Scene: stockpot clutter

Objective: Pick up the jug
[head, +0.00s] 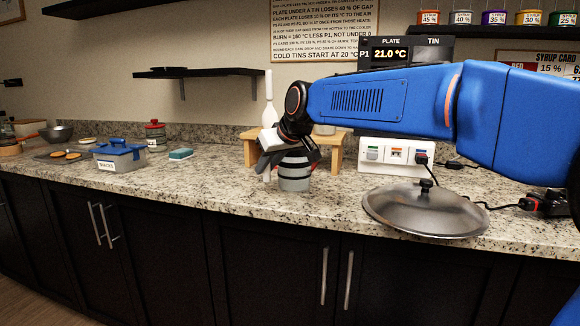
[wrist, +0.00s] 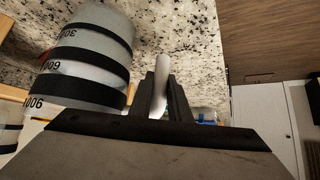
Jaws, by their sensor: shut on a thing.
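The jug (head: 294,173) is grey with black bands and is at the counter's middle, in front of a wooden stand. In the wrist view the jug (wrist: 92,55) fills the upper left, with numbers by its bands. Its pale handle (wrist: 162,70) sits between the two dark fingers of my gripper (wrist: 161,98). My gripper (head: 267,168) is shut on the handle, at the jug's left side in the head view. The arm hides part of the jug's top. I cannot tell whether the jug's base touches the counter.
A steel lid (head: 425,211) lies right of the jug, near the front edge. A white switch box (head: 397,157) and wooden stand (head: 250,151) are behind. Counter between sponge and jug is clear.

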